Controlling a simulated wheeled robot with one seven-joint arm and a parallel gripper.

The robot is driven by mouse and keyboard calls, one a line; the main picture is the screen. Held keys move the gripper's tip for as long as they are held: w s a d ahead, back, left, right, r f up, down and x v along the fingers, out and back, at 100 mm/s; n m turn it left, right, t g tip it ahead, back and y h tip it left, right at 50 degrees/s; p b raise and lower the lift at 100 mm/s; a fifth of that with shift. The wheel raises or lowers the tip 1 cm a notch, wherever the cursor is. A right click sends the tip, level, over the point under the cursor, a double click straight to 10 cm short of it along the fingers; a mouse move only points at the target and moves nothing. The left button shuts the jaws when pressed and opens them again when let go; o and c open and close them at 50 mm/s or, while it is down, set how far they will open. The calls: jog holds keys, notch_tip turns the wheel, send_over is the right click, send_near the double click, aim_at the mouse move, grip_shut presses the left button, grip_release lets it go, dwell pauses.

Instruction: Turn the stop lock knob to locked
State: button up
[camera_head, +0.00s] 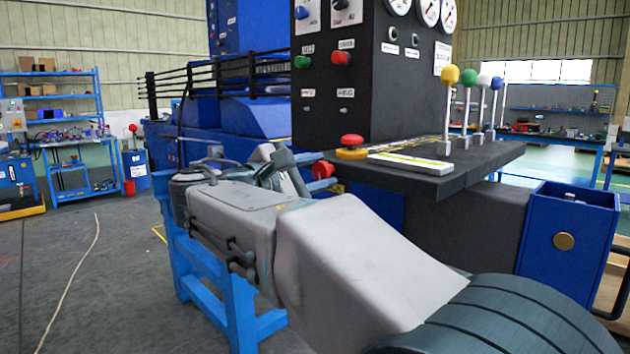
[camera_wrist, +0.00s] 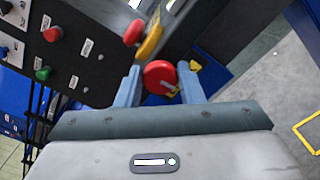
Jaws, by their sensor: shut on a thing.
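The round red knob (camera_head: 322,169), which I take for the stop lock knob, sits low at the left edge of the black console, below the overhanging top. It also shows in the wrist view (camera_wrist: 160,77), between the fingers of my gripper (camera_wrist: 160,72). My gripper (camera_head: 305,172) is shut on this knob, with one finger on each side. No mark on the knob that tells its turned position can be read. A small yellow part (camera_wrist: 195,66) shows beside the right finger in the wrist view.
A red mushroom button on a yellow base (camera_head: 352,148) stands on the console top close above my gripper. Levers with coloured balls (camera_head: 468,78) stand further right. The panel (camera_head: 408,80) carries green and red buttons and gauges. A blue frame (camera_head: 235,300) stands below my arm.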

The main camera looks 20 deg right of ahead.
jog(key=shift+m+b, duration=0.35)
jog(key=shift+m, duration=0.35)
jog(key=o, duration=0.9)
jog(key=shift+o, duration=0.2)
jog(key=p+v, duration=0.2)
jog(key=v, duration=1.2)
jog(key=shift+d, duration=0.15)
